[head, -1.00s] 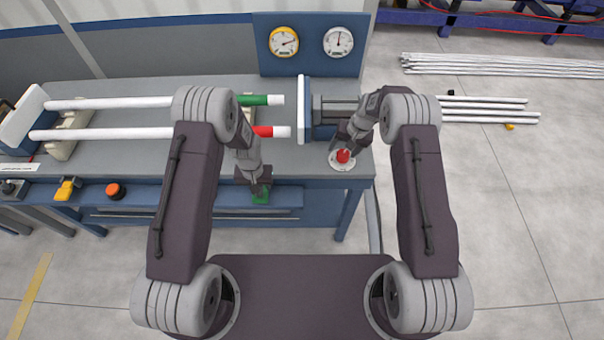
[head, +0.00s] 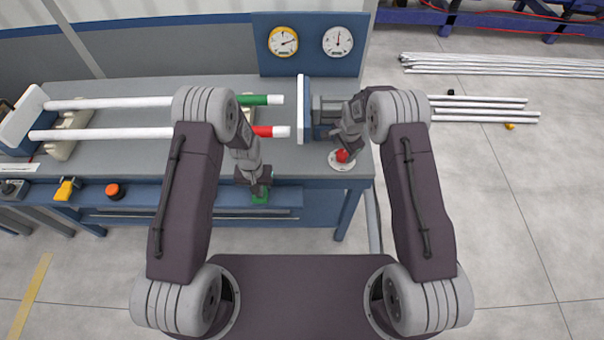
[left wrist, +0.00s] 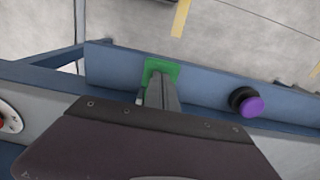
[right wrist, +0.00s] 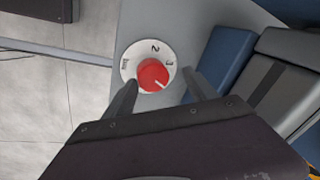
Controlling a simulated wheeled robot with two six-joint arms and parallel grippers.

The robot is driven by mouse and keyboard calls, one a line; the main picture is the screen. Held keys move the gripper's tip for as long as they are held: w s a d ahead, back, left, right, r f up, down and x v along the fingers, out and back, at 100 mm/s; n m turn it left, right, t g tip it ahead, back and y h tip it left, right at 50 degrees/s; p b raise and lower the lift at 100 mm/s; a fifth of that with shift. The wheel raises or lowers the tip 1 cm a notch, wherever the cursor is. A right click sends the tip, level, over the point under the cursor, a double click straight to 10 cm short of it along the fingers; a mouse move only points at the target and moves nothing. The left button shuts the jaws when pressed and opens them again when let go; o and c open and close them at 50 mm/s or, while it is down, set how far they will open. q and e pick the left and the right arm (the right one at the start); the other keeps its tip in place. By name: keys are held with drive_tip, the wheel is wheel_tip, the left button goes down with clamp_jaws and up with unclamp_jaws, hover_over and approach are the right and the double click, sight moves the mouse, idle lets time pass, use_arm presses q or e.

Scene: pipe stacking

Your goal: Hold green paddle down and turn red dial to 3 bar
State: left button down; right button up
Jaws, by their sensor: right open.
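The green paddle (head: 260,198) is at the bench's front edge. My left gripper (head: 262,188) is over it, fingers together, tips at the paddle; in the left wrist view the fingers (left wrist: 158,82) overlap the green plate (left wrist: 172,68). Whether the paddle is pressed down cannot be told. The red dial (head: 342,156) sits on a round white plate at the bench's right front corner. My right gripper (right wrist: 160,79) is open, with one finger on each side of the dial (right wrist: 152,75). The dial's white mark points to the lower right; a "2" shows on its plate.
A yellow-rimmed gauge (head: 283,42) and a white gauge (head: 338,41) are on the blue back panel; the white one's needle points about straight up. A blue-white fixture (head: 304,110) stands near the dial.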

drive_tip(key=m+h, duration=0.1)
drive_tip(key=m, duration=0.4)
drive_tip(key=shift+m, duration=0.3)
drive_tip(key=shift+s+f, duration=0.2)
drive_tip(key=shift+f, duration=0.7)
drive_tip(key=shift+r, duration=0.1)
drive_tip(key=c, duration=1.1)
drive_tip(key=shift+w+r, duration=0.1)
